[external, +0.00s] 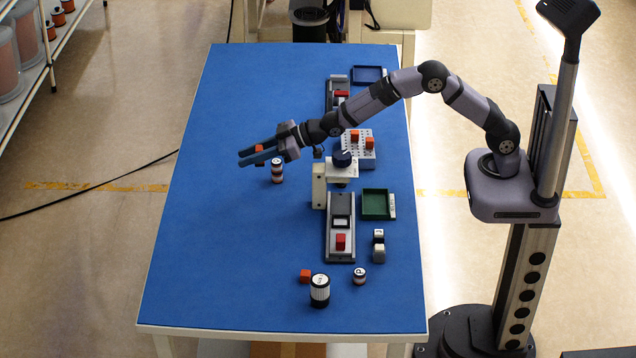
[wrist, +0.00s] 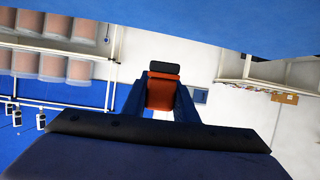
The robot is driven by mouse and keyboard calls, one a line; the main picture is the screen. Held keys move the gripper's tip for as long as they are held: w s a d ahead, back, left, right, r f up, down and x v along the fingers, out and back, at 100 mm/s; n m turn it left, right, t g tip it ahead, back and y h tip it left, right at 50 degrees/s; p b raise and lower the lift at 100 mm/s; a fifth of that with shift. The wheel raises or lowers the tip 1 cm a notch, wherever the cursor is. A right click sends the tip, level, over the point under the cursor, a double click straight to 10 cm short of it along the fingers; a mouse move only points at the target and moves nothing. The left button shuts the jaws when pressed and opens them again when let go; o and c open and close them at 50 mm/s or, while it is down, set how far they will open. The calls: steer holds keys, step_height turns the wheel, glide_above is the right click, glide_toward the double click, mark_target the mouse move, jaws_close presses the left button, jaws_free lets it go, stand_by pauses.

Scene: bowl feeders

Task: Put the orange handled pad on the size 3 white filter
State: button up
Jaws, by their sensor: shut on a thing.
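My gripper (external: 259,155) is shut on the orange handled pad (external: 259,149), held level above the left part of the blue table. In the wrist view the orange handle (wrist: 160,94) sits between the two fingers, with a dark pad (wrist: 164,68) at its far end.
A white post with a dark blue knob (external: 343,158) stands mid-table. Near it are a grey fixture with a red block (external: 340,242), a green tray (external: 376,205), a perforated plate with orange blocks (external: 358,149), and a blue tray (external: 369,75). The table's left side is clear.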

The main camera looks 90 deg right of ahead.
steer(key=s+a+r+n+y, duration=0.2)
steer(key=s+a+y, duration=0.1)
steer(key=a, duration=1)
step_height(320, 180, up, 3)
steer(key=n+g+y+p, duration=0.2)
steer(key=n+g+y, duration=0.2)
steer(key=n+y, duration=0.15)
glide_above(320, 291)
steer(key=w, duration=0.2)
step_height(320, 291, down, 10)
steer(key=shift+d, duration=0.25)
steer(key=shift+f, duration=0.15)
steer(key=o, duration=1.1)
steer(key=shift+c, duration=0.2)
